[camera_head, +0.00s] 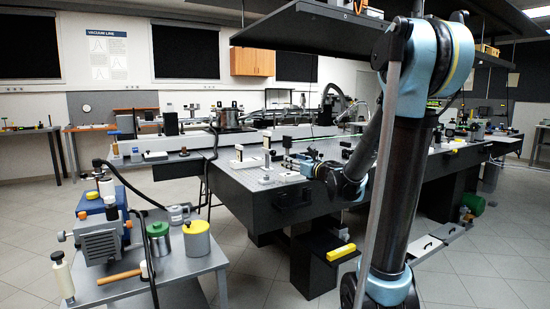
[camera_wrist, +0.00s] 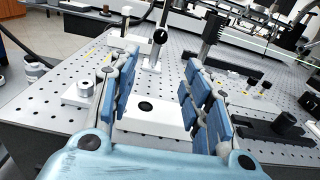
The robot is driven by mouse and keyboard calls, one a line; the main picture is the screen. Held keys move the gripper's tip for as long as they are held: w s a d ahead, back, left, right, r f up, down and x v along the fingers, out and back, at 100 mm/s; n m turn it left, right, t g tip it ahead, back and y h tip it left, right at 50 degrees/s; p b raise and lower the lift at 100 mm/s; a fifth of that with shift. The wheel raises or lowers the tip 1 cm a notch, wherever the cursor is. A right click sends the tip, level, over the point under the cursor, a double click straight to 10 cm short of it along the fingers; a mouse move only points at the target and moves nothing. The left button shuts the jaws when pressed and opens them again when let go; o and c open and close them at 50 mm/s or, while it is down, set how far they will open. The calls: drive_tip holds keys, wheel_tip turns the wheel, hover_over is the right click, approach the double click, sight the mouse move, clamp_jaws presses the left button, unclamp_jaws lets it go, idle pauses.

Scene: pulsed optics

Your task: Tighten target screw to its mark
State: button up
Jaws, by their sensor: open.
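My gripper (camera_wrist: 161,68) is open, with its two blue-padded fingers spread apart and nothing between the pads. In the head view my gripper (camera_head: 299,160) is low over the near part of the black optical table (camera_head: 255,194). Between and below the fingers in the wrist view lies a white block (camera_wrist: 150,122) with a dark round spot (camera_wrist: 145,106) on top. Beyond the fingertips stands a silver post with a round black knob (camera_wrist: 160,36) on it. I cannot tell which part is the target screw, and no mark is readable.
A small white mount (camera_wrist: 82,93) stands left of my gripper, and a black upright part (camera_wrist: 211,28) stands beyond the right finger. A black cylinder (camera_wrist: 287,123) is at the right. A grey cart (camera_head: 120,287) with a pump stands left of the table.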

sight(274, 154)
drive_tip(key=x, duration=1.6)
drive_tip(key=shift+w+a, duration=0.1)
drive_tip(key=shift+w, duration=0.05)
clamp_jaws()
